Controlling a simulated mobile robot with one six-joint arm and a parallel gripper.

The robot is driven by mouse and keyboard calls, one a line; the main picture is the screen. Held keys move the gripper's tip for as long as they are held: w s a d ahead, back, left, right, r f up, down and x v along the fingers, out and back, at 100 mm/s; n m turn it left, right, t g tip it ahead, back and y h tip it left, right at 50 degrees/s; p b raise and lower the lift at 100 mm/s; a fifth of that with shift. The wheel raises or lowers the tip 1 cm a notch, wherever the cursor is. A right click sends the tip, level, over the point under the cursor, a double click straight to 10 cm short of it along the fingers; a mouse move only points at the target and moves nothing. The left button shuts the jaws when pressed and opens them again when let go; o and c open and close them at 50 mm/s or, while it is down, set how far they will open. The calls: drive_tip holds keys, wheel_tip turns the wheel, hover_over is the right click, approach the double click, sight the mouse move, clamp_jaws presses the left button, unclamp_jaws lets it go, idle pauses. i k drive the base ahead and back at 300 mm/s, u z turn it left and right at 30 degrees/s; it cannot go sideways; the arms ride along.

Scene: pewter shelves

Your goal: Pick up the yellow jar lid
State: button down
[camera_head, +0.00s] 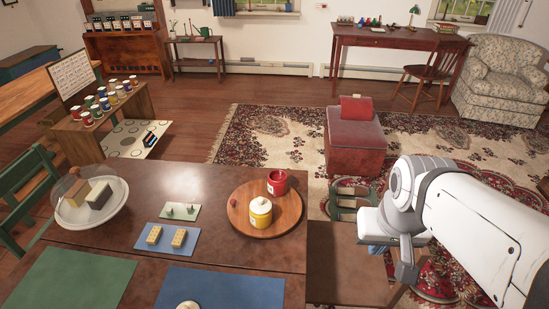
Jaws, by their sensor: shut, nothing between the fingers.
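The jar stands upright on a round wooden board (243,227) at the right side of the dark table. A red jar (277,184) stands just behind it. My gripper (406,271) is at the end of the white arm, right of the table and well apart from the lid. It looks shut and empty; its fingertips are small and hard to make out.
A small red object (233,203) lies on the board. Left of it are a green card (180,212), a blue mat (150,244) with two yellow blocks, and a glass-domed plate (92,214). A dark red ottoman (356,145) stands beyond the table. The air above the board is clear.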

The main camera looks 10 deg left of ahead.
sight(260, 205)
drive_tip(key=u, duration=0.1)
drive_tip(key=k, duration=1)
drive_tip(key=u, duration=0.5)
drive_tip(key=i, duration=1.5)
